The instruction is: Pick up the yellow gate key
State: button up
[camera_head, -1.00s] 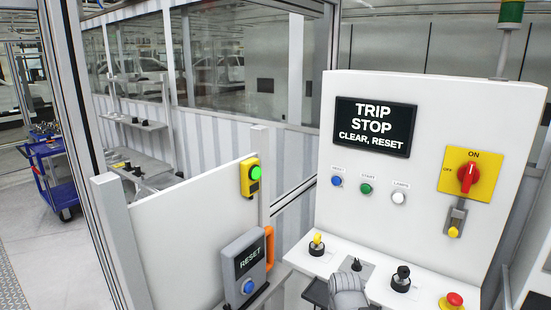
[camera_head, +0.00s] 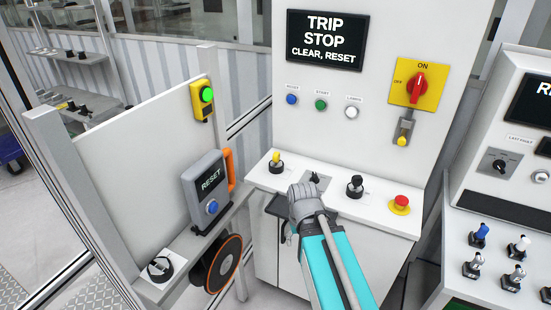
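Two small yellow-topped pieces are in view, and I cannot tell for certain which is the gate key. One (camera_head: 276,160) stands upright on a black base at the left of the control desk's shelf. The other (camera_head: 402,140) sits in a grey holder below the red rotary switch. My gripper (camera_head: 311,186) is over the shelf's front edge, right of and nearer than the first yellow piece, and apart from it. It is seen from behind, with its fingers mostly hidden, so its opening does not show. A small black piece (camera_head: 315,178) stands just beyond it.
The shelf (camera_head: 377,212) also carries a black knob (camera_head: 355,186) and a red stop button (camera_head: 400,203). At left is a fence panel (camera_head: 130,150) with a yellow interlock (camera_head: 201,98) and grey RESET box (camera_head: 207,190). At right, another console (camera_head: 500,200) holds several keys.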

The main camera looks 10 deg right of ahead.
aim_at(277, 156)
jog(key=k, duration=1.3)
jog(key=u, duration=0.3)
jog(key=i, duration=1.9)
jog(key=z, duration=0.45)
